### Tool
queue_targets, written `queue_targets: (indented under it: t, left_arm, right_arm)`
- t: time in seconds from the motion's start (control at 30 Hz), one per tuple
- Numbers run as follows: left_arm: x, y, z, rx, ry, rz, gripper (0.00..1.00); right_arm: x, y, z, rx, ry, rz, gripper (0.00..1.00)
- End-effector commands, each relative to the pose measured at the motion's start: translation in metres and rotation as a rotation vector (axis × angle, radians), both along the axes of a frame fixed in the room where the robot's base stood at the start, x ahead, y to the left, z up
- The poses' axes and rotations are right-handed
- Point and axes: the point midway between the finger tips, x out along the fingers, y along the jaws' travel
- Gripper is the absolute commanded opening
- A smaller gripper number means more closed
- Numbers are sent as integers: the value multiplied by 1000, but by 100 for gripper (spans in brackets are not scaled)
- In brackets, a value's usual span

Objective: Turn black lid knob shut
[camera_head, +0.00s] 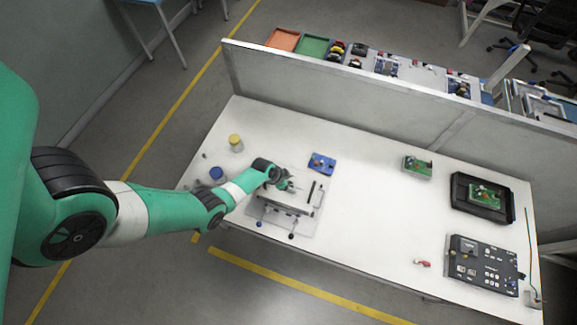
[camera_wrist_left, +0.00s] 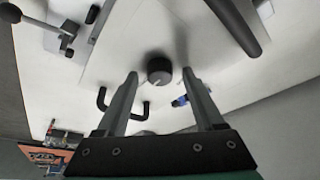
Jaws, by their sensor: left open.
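The black lid knob (camera_wrist_left: 159,68) is a short round cylinder with a light pointer mark. It stands on a pale lid (camera_wrist_left: 125,50) in the left wrist view. My left gripper (camera_wrist_left: 160,75) is open, with one finger on each side of the knob and visible gaps between. I cannot tell how far the fingertips are above the lid. In the head view my left gripper (camera_head: 286,184) is over the grey-white fixture (camera_head: 284,206) at the table's left part, and the knob is hidden or too small to make out. My right gripper is not in view.
A black handle (camera_wrist_left: 237,22) and a U-shaped black handle (camera_wrist_left: 122,112) are near the knob. A blue board (camera_head: 322,162), yellow-capped jar (camera_head: 236,143) and blue-capped jar (camera_head: 217,174) stand nearby. The table's middle (camera_head: 365,200) is clear. A partition (camera_head: 340,95) runs behind.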

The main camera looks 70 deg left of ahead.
Motion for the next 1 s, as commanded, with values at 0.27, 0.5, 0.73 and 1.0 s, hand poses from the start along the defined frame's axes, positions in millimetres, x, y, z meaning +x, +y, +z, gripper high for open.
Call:
queue_targets:
  t: [0.27, 0.5, 0.73, 1.0]
  left_arm:
    - [0, 0, 1, 0, 0, 0, 37]
    - [0, 0, 1, 0, 0, 0, 0]
    - [0, 0, 1, 0, 0, 7, 0]
    - [0, -1, 1, 1, -1, 87, 0]
  right_arm:
    - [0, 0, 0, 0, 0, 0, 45]
    - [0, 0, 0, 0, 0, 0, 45]
    - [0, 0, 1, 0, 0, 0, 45]
    - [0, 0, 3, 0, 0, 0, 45]
